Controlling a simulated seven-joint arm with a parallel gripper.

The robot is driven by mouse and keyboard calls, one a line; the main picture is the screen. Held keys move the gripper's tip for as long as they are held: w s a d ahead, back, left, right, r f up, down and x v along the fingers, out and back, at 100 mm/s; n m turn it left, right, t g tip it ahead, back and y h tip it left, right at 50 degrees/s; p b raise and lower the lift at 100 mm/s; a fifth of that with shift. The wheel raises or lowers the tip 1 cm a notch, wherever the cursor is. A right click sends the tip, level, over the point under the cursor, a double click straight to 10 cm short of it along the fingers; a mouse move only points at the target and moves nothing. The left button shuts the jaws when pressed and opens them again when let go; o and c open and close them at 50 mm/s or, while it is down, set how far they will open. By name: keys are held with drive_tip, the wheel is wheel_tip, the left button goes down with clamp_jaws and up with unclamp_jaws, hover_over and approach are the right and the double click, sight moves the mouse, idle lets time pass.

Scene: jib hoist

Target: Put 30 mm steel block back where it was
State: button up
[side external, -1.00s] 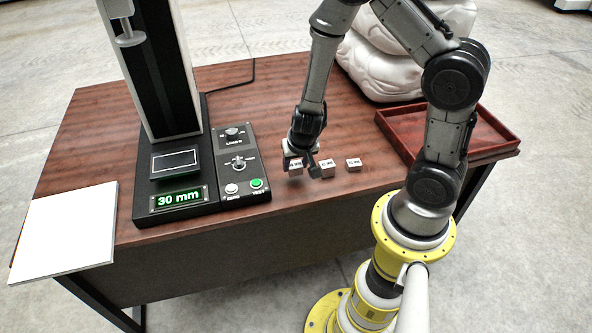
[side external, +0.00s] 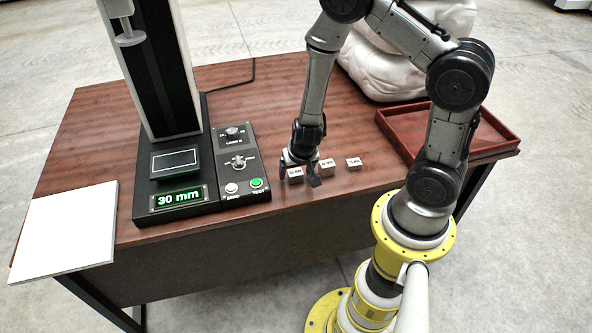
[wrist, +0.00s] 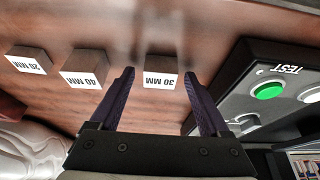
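The 30 mm steel block (side external: 294,173) is a small block with a white label. It stands on the wooden table, at the left end of a row of labelled blocks. In the wrist view the 30 MM block (wrist: 161,72) sits between my two fingertips, with a gap on each side. My gripper (side external: 299,177) points down over it. The fingers (wrist: 159,73) are spread apart and do not appear to grip the block.
The 40 mm block (wrist: 86,70) and the 20 mm block (wrist: 28,61) stand beside it. The testing machine's control panel (side external: 243,163), with a green button, is to the left. A red tray (side external: 490,147) lies at right. The display reads 30 mm.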

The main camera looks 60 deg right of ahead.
drive_tip(key=shift+r, duration=0.25)
drive_tip(key=a+r+n+t+y, duration=0.25)
drive_tip(key=a+r, duration=0.35)
drive_tip(key=r, duration=0.6)
drive_tip(key=a+r+n+t+y, duration=0.25)
drive_tip(key=a+r, duration=0.45)
drive_tip(key=r, duration=0.5)
drive_tip(key=s+d+r+n+g+h, duration=0.1)
drive_tip(key=s+d+r+n, duration=0.1)
drive_tip(key=s, duration=0.5)
drive_tip(key=s+d+r+n+g, duration=0.1)
drive_tip(key=s+d+r+n, duration=0.1)
drive_tip(key=s, duration=0.6)
drive_tip(key=shift+s+d+r+g+h, duration=0.3)
drive_tip(key=shift+d+r+h, duration=0.1)
drive_tip(key=shift+d+r, duration=0.4)
drive_tip(key=shift+a, duration=0.15)
